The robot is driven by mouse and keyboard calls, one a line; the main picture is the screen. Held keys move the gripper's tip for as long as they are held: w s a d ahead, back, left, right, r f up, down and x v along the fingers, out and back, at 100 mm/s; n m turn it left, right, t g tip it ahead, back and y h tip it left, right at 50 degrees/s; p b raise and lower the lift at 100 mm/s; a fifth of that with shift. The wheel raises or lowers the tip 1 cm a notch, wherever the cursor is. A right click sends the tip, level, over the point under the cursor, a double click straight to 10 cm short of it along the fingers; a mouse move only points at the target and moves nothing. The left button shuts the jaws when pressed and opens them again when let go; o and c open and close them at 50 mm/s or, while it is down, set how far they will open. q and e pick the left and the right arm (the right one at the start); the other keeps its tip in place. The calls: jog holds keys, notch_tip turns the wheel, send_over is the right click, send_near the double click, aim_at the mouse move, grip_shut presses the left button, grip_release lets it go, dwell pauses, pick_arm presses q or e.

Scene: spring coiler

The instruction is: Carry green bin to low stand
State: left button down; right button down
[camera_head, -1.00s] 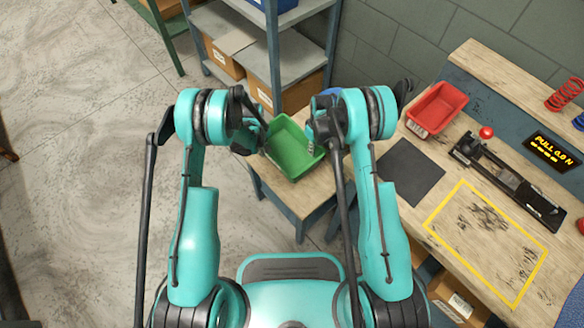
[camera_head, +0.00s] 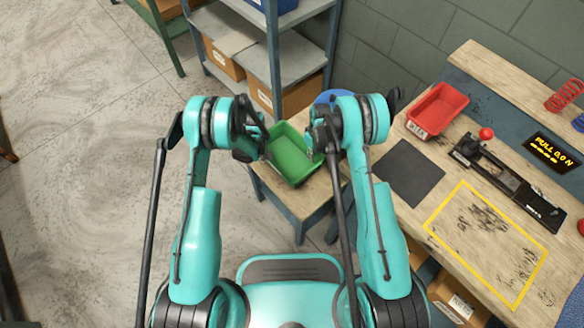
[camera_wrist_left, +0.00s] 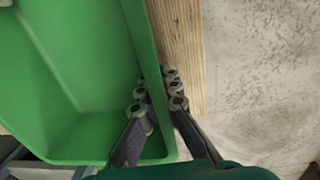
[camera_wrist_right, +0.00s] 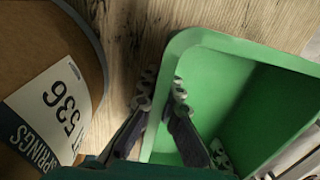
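The green bin (camera_head: 291,160) is over the wooden top of the low stand (camera_head: 318,188), between my two grippers. Whether its base touches the top cannot be told. My left gripper (camera_head: 262,147) is shut on the bin's left wall; its wrist view shows one finger (camera_wrist_left: 155,90) inside and one outside. My right gripper (camera_head: 313,150) has its fingers on either side of the opposite wall, which also shows in the right wrist view (camera_wrist_right: 163,92).
A cardboard drum (camera_wrist_right: 45,80) with a springs label stands close beside my right gripper. A grey shelf (camera_head: 302,48) with boxes stands behind. The workbench (camera_head: 455,190) at right holds a red bin (camera_head: 436,108) and a black fixture (camera_head: 510,185). Open floor lies at left.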

pick_arm(q)
jog(key=c, duration=2.2)
grip_release()
jog(key=shift+f, duration=0.25)
pick_arm(e)
jog(key=c, duration=2.2)
grip_release()
jog(key=shift+f, duration=0.25)
pick_arm(q)
jog(key=o, duration=0.5)
pick_arm(e)
jog(key=o, duration=0.5)
pick_arm(q)
jog(key=shift+r, duration=0.1)
pick_arm(e)
jog(key=shift+r, duration=0.3)
pick_arm(q)
jog(key=r, duration=1.2)
jog(key=shift+s+a, duration=0.25)
jog(key=shift+a, duration=0.1)
pick_arm(e)
jog(key=r, duration=1.1)
jog(key=shift+w+d+r, duration=0.25)
jog(key=shift+w+d, duration=0.05)
jog(key=shift+d, duration=0.05)
pick_arm(q)
jog(key=shift+a+f, duration=0.1)
jog(key=shift+a, duration=0.05)
